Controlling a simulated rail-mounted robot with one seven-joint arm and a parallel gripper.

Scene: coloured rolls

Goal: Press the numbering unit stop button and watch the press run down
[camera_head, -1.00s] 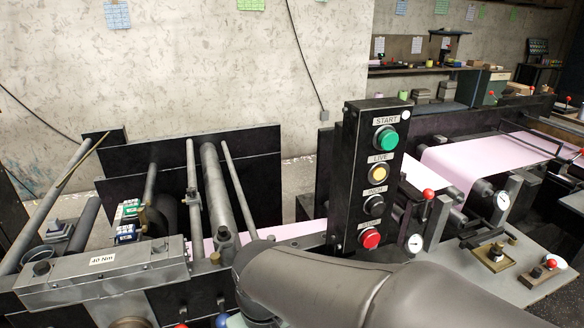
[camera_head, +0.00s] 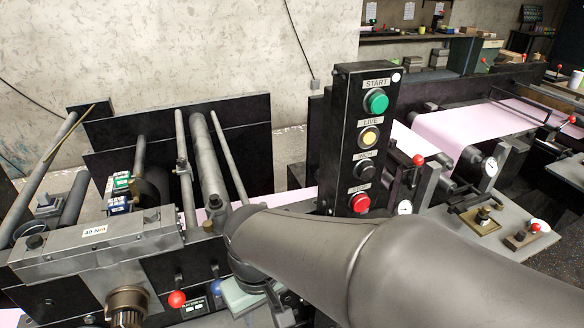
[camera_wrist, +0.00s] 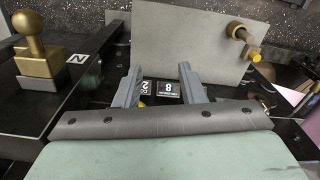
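A black control box (camera_head: 345,140) stands upright in the middle of the head view. It carries a green START button (camera_head: 376,101), a yellow LIVE button (camera_head: 369,137), a black button (camera_head: 364,168) and, lowest, a red button (camera_head: 359,203) whose label is partly hard to read. My arm crosses below and in front of the box. In the wrist view my gripper (camera_wrist: 158,72) is open, its two grey fingers apart with nothing between them. Small black plates with white digits (camera_wrist: 166,90) lie beyond the fingers. The control box buttons do not show in the wrist view.
Pink paper web (camera_head: 455,130) runs over rollers at the right. A grey block marked 40 Nm (camera_head: 95,250) and several bars stand at the left. A red knob (camera_head: 177,299) sits at the lower left. The wrist view shows a brass knob (camera_wrist: 32,35) and a grey plate (camera_wrist: 190,50).

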